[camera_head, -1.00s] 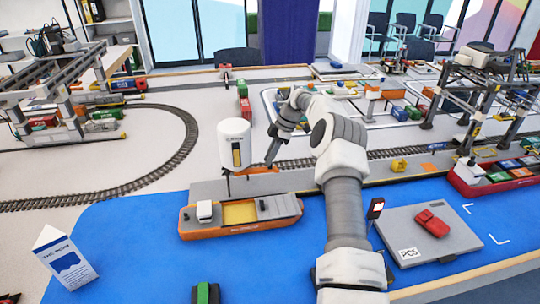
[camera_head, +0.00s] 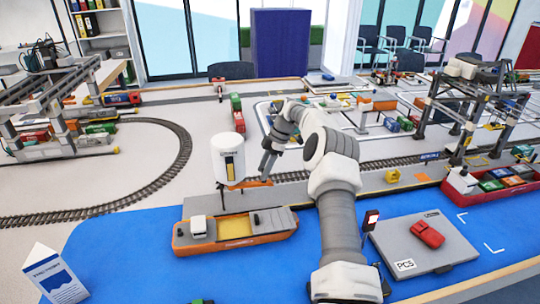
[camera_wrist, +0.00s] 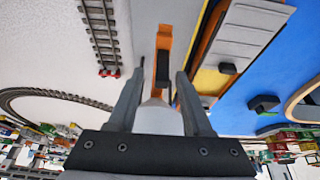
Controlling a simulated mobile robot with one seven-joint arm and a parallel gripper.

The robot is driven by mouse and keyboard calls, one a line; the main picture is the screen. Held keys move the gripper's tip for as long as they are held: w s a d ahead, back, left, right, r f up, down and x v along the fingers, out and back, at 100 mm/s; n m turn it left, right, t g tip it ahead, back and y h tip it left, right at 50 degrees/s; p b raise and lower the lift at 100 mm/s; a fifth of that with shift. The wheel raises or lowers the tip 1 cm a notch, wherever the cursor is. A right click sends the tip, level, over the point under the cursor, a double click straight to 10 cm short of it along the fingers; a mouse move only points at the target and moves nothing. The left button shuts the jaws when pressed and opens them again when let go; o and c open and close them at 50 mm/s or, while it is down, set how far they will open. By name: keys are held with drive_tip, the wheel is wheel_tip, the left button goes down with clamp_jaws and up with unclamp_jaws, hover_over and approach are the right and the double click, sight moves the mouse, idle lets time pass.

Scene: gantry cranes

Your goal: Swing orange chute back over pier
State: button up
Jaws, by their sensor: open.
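The orange chute (camera_head: 252,184) runs below the white silo (camera_head: 228,160), partly hidden by it, and appears over the grey pier (camera_head: 190,203). In the wrist view the chute (camera_wrist: 163,42) lies lengthwise over the grey strip, apart from the ship's edge. My gripper (camera_head: 265,174) is right of the silo at the chute. In the wrist view my gripper (camera_wrist: 162,70) is open, with the chute's near part between its two fingers; I cannot tell whether they touch it. The orange ship (camera_head: 233,243) with a yellow hold floats beside the pier.
A curved railway track (camera_head: 150,190) lies at left. A grey slab (camera_head: 425,243) with a red car and a small signal post (camera_head: 370,220) stand right of my arm. A grey gantry crane (camera_head: 465,95) and a red container ship (camera_head: 490,195) are at right.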

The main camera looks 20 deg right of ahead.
drive_tip(key=p+v, duration=0.7)
drive_tip(key=v, duration=1)
